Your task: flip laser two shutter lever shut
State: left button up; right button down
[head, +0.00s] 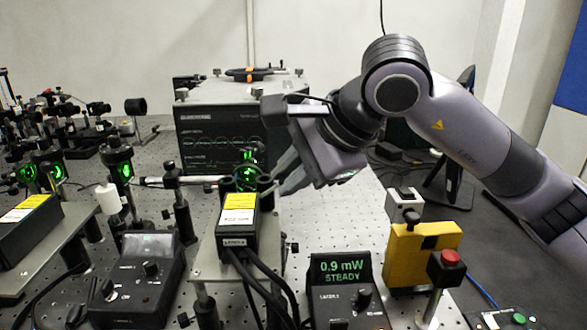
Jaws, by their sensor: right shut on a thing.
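The laser two head (237,222) is a black box with a yellow and white label on a raised metal plate, near the middle of the head view. Bright green light (248,174) shows just behind it. My right gripper (276,180) reaches in from the right, its fingers at the far right corner of the laser head. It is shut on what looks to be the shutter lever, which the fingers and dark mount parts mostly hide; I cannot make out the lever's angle. The meter (343,292) reads 0.9 mW STEADY. My left gripper is not in view.
A second black controller (143,280) and another laser box (27,220) stand to the left. A large instrument (205,140) stands behind. A yellow block (420,254) and a red button (450,258) stand at the right.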

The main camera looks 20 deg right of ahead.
jog(key=shift+w+a+r+h+p, duration=0.1)
jog(key=shift+a+r+h+p, duration=0.25)
jog(key=shift+r+h+p, duration=0.45)
jog(key=h+p, duration=0.1)
jog(key=a+n+g+h+p, duration=0.1)
jog(key=shift+w+a+r+p, duration=0.1)
jog(key=shift+w+r+p, duration=0.05)
jog(key=shift+r+p, duration=0.15)
jog(key=shift+w+a+g+h+p, duration=0.1)
jog(key=shift+a+g+h+p, duration=0.2)
jog(key=shift+h+p, duration=0.2)
jog(key=h+p, duration=0.1)
jog(key=a+h+p, duration=0.1)
jog(key=a+n+g+h+p, duration=0.1)
jog(key=shift+w+r+h, duration=0.25)
jog(key=shift+w+h, duration=0.05)
jog(key=shift+w+a+f+n+h+p, duration=0.15)
jog(key=shift+a+n+h+p, duration=0.25)
jog(key=shift+h+p, duration=0.45)
jog(key=shift+f, duration=0.1)
jog(key=shift+a, duration=0.1)
jog(key=c, duration=1.1)
grip_release()
